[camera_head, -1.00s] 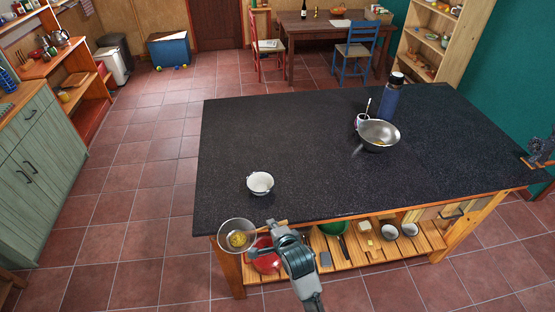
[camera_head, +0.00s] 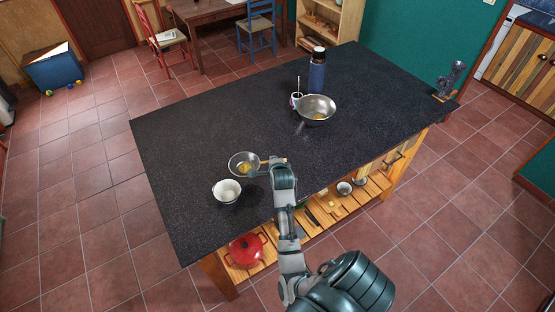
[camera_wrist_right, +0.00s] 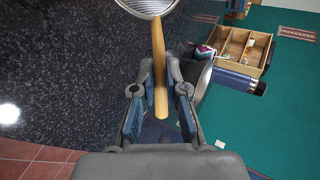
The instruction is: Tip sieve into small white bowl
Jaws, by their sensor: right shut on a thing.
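The sieve (camera_head: 244,164) has a round mesh basket with something yellow inside and a wooden handle (camera_wrist_right: 160,70). My right gripper (camera_head: 280,163) is shut on this handle and holds the sieve over the dark counter. In the right wrist view the handle passes between the fingers of my right gripper (camera_wrist_right: 158,90), and the basket's edge (camera_wrist_right: 147,6) shows at the top. The small white bowl (camera_head: 227,191) stands upright on the counter, just nearer and slightly left of the basket. The basket looks roughly level. My left gripper is in neither view.
A metal bowl (camera_head: 316,108) with something yellow inside, a patterned cup (camera_head: 296,99) and a blue bottle (camera_head: 317,72) stand farther back on the counter (camera_head: 190,130). A grey metal device (camera_head: 450,82) is at the right corner. A red pot (camera_head: 247,250) sits on the shelf below.

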